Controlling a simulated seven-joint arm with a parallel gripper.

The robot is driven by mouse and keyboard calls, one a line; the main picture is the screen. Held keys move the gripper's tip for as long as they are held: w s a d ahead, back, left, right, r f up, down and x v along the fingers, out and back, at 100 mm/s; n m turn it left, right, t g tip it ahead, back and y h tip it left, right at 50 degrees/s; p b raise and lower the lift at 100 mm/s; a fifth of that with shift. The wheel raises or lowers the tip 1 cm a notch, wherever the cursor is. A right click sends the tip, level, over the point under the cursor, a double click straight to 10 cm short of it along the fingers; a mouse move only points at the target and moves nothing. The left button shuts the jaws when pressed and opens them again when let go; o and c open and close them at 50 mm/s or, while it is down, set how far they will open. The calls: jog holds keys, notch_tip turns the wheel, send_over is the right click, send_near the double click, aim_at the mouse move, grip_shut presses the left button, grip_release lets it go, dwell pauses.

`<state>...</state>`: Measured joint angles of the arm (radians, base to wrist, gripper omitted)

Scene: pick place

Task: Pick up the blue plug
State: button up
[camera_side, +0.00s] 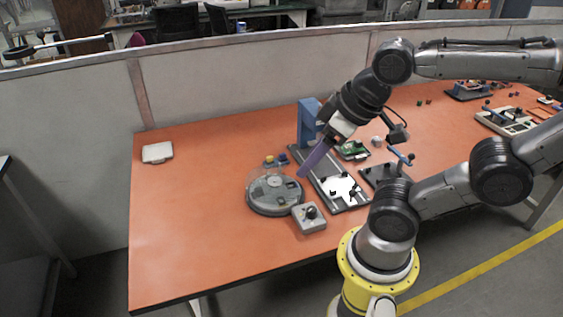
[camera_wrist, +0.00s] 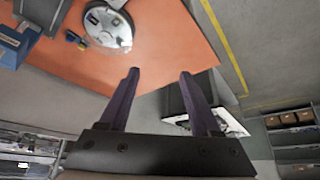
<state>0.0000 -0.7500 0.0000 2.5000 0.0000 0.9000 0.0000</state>
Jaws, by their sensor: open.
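A small blue piece (camera_side: 283,159), which looks like the blue plug, lies on the orange table beside a small yellow piece (camera_side: 268,161), behind the round grey tray. In the wrist view the blue piece (camera_wrist: 71,36) shows at upper left, left of the tray. My gripper (camera_side: 301,174) has purple fingers that point down and left, to the right of the blue piece and apart from it. In the wrist view my gripper (camera_wrist: 159,73) is open, with nothing between its fingers.
The round grey tray (camera_side: 262,206) stands in front of the pieces, with a grey box holding a dark knob (camera_side: 309,217) next to it. A blue upright fixture (camera_side: 307,124) on a dark base stands close behind my gripper. The table's left part is free around a white box (camera_side: 157,152).

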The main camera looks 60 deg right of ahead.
dwell(0.4)
jog(key=c, duration=0.3)
